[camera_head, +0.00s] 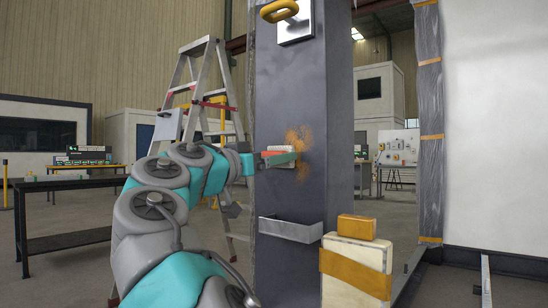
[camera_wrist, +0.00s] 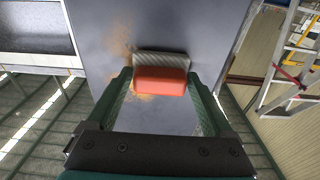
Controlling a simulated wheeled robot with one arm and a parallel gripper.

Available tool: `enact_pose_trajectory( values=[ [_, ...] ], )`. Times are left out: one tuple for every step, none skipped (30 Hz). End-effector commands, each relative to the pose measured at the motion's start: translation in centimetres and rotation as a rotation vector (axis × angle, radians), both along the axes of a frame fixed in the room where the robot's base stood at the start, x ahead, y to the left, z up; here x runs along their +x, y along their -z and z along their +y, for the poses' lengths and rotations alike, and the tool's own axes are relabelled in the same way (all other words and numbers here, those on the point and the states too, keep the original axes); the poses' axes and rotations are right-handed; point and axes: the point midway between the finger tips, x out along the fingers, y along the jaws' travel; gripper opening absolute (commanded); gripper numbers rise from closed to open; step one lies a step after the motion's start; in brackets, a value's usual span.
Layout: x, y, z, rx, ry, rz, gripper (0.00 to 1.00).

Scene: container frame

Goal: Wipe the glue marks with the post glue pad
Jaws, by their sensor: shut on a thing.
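The post (camera_head: 290,110) is a dark grey column standing upright in front of me. Orange-brown glue marks (camera_head: 305,140) are smeared on it at mid height, and they also show in the wrist view (camera_wrist: 120,62). My gripper (camera_wrist: 160,88) is shut on the post glue pad (camera_wrist: 160,80), which has a red-orange handle and a grey ribbed face. In the head view the pad (camera_head: 280,153) is at the post, beside and partly over the marks. Its face looks to be against or very close to the surface; contact is hard to tell.
A metal bracket (camera_head: 290,229) sticks out of the post below the marks. A cream block with an orange band (camera_head: 356,274) and a yellow top stands at lower right. A stepladder (camera_head: 205,75) stands behind my arm, and a dark table (camera_head: 68,238) is at left.

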Motion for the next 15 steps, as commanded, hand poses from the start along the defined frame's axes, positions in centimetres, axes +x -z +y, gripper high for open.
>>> enact_pose_trajectory(
  values=[
    [0.1,-0.6,-0.1,0.001,0.0,-0.001,0.42],
    [0.1,-0.8,-0.1,0.001,0.001,-0.001,0.42],
    [0.1,-1.0,-0.1,0.0,0.001,0.0,0.42],
    [0.1,-1.0,-0.1,0.0,0.001,0.0,0.42],
    [0.1,-1.0,-0.2,0.001,0.001,0.001,0.42],
    [0.1,-0.9,-0.2,0.001,0.001,0.001,0.42],
    [0.0,-0.8,-0.3,0.001,0.002,0.001,0.42],
    [0.0,-0.8,-0.4,0.0,0.002,0.0,0.42],
    [-0.2,-0.7,-0.5,0.0,0.002,0.0,0.42],
    [-0.3,-0.6,-0.7,0.0,0.002,0.0,0.42],
    [-0.4,-0.6,-0.8,0.0,0.002,0.0,0.42],
    [-0.6,-0.5,-1.0,0.0,0.003,0.0,0.42],
    [-0.8,-0.5,-1.3,0.0,0.003,0.0,0.42],
    [-0.9,-0.4,-1.5,0.001,0.003,0.001,0.42],
    [-1.1,-0.4,-1.8,0.0,0.004,0.001,0.42]
  ],
)
